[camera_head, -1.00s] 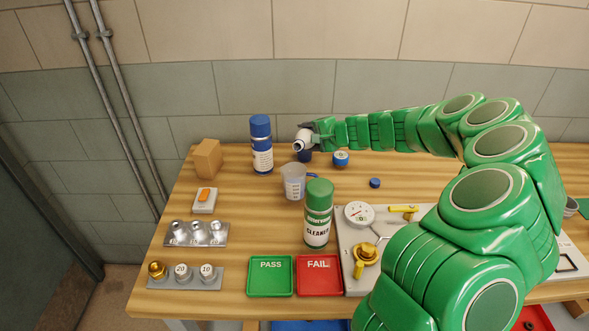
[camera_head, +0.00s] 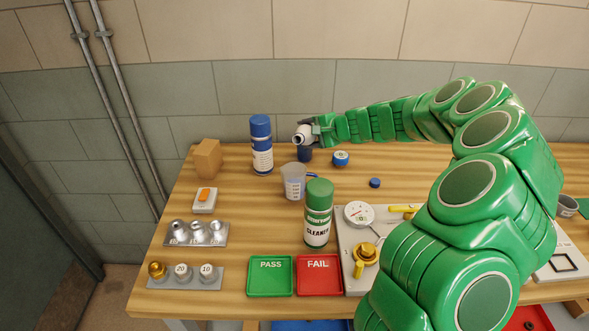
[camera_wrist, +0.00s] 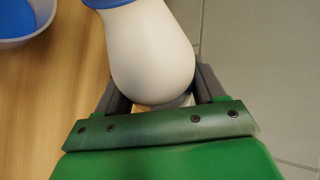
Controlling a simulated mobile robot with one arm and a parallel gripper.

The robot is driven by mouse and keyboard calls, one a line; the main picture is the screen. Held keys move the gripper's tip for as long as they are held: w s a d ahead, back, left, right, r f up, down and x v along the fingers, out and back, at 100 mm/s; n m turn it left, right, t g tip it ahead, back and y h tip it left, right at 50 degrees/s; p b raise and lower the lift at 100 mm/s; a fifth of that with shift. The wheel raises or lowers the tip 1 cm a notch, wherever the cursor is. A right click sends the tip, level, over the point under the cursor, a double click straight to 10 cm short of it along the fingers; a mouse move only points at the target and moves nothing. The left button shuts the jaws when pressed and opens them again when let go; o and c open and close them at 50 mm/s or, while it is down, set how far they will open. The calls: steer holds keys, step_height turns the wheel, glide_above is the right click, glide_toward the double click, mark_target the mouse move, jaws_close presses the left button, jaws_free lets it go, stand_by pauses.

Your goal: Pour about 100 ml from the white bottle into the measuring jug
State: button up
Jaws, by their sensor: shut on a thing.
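The white bottle (camera_head: 302,137) is held in my gripper (camera_head: 312,131) above the back of the bench. It is tilted, with its dark open mouth facing the front left. The wrist view shows its round white body (camera_wrist: 152,55) between the two fingers, with a blue band at the neck. The clear measuring jug (camera_head: 293,182) stands upright on the bench, in front of and below the bottle, its blue handle on the right. No stream shows between them. A pale-rimmed vessel with blue inside (camera_wrist: 22,18) is partly in the wrist view; I cannot tell which it is.
A blue-capped bottle (camera_head: 261,145) stands left of my gripper, and a green cleaner can (camera_head: 318,214) just in front of the jug. A dark blue cup (camera_head: 305,155), a small blue-white jar (camera_head: 341,159) and a blue cap (camera_head: 375,183) are close by.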

steer(key=shift+s+r+m+g, duration=0.15)
steer(key=shift+r+m+g, duration=0.15)
steer(key=shift+r+g, duration=0.15)
steer(key=shift+s+a+f+m+g, duration=0.1)
steer(key=shift+s+a+m+g, duration=0.1)
steer(key=shift+s+m+g, duration=0.3)
steer(key=shift+s+a+r+m+g+y, duration=0.2)
steer(key=shift+m+g+y, duration=0.1)
steer(key=shift+m+g, duration=0.1)
steer(key=shift+s+g, duration=0.15)
steer(key=shift+g, duration=0.1)
steer(key=shift+s+a+f+m+g, duration=0.1)
steer(key=shift+s+f+m+g, duration=0.2)
steer(key=shift+f+m, duration=0.25)
steer(key=shift+w+r+m+g+y, duration=0.1)
steer(key=shift+w+m+g+y, duration=0.1)
steer(key=shift+m+g+y, duration=1)
steer(key=shift+m+g, duration=0.25)
steer(key=shift+g, duration=0.15)
steer(key=shift+m+g+y, duration=0.3)
steer(key=shift+m+g, duration=0.1)
steer(key=shift+m, duration=0.2)
steer(key=shift+s+d+f, duration=0.1)
steer(key=shift+f, duration=1)
steer(key=shift+d+f, duration=0.1)
steer(key=shift+f, duration=1)
